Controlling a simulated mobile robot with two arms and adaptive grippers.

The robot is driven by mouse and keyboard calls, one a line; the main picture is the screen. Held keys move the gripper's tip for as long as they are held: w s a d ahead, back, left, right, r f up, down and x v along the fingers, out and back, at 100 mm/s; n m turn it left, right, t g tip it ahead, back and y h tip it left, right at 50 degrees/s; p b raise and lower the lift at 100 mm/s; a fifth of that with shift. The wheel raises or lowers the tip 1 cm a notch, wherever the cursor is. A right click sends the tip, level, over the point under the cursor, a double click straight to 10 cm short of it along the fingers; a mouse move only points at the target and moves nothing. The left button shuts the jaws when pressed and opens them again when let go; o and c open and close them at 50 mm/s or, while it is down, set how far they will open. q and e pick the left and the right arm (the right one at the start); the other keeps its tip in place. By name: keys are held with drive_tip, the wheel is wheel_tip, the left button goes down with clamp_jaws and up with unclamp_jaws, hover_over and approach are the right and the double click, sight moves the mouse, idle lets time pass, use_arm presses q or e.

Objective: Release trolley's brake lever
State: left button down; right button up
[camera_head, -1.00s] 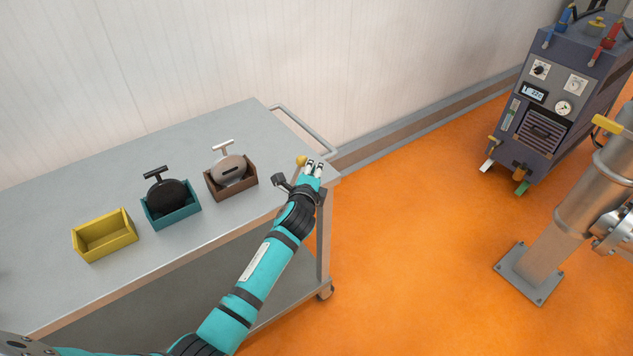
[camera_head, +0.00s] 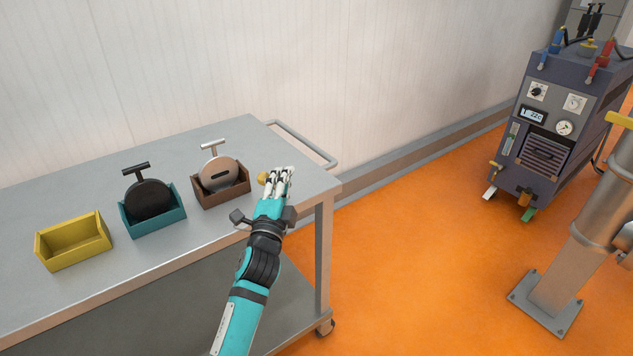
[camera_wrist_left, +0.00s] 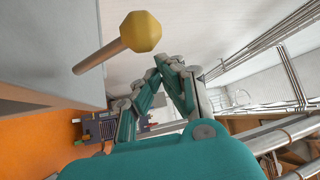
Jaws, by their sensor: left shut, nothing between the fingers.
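The trolley (camera_head: 90,191) is a grey metal table on castors. Its lever shows in the head view as a yellow knob (camera_head: 263,178) near the right end, just left of my left gripper's fingers. In the left wrist view the knob (camera_wrist_left: 141,32) is large and faceted, on a tan rod. My left gripper (camera_head: 278,171) is shut and empty, close beside the knob. Its fingers (camera_wrist_left: 166,64) converge right of and below the knob in the wrist view. I cannot tell whether they touch. The lever's base is hidden in the head view. My right gripper is not in view.
On the trolley stand a yellow open box (camera_head: 72,247), a teal box (camera_head: 153,222) with a black disc-shaped part, and a brown box (camera_head: 221,194) with a metallic one. A dark machine (camera_head: 545,125) and a metal post (camera_head: 577,250) stand right. Orange floor between is clear.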

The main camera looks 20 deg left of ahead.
use_arm(q)
drive_tip(key=shift+s+a+f, duration=0.15)
drive_tip(key=shift+s+a, duration=0.25)
drive_tip(key=shift+s, duration=0.15)
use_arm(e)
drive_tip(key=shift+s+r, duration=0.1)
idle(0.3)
